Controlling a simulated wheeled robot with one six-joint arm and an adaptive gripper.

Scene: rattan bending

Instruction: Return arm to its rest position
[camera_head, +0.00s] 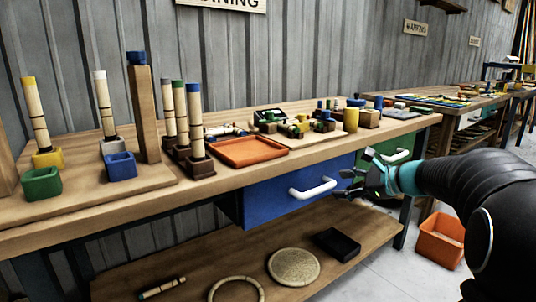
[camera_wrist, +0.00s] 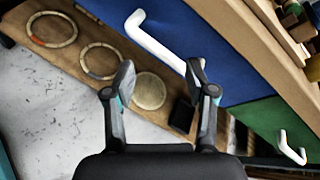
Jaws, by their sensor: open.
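My gripper (camera_head: 357,180) is at the end of my black arm, at the right in the head view. It is in front of the workbench, near the blue drawer's right side and the green drawer (camera_head: 398,150). In the wrist view my gripper (camera_wrist: 166,85) has its two fingers spread wide with nothing between them. The blue drawer (camera_head: 265,200) has a white handle (camera_head: 314,188). The handle also shows beyond the fingers in the wrist view (camera_wrist: 155,42). Whether any finger touches the drawer front cannot be told.
The bench top holds an orange tray (camera_head: 240,152), upright rattan pieces in holders, and a wooden post (camera_head: 145,115). The lower shelf (camera_head: 190,286) holds rings, a round woven disc (camera_head: 293,266) and a black tray (camera_head: 337,244). An orange bin (camera_head: 440,240) stands on the floor at right.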

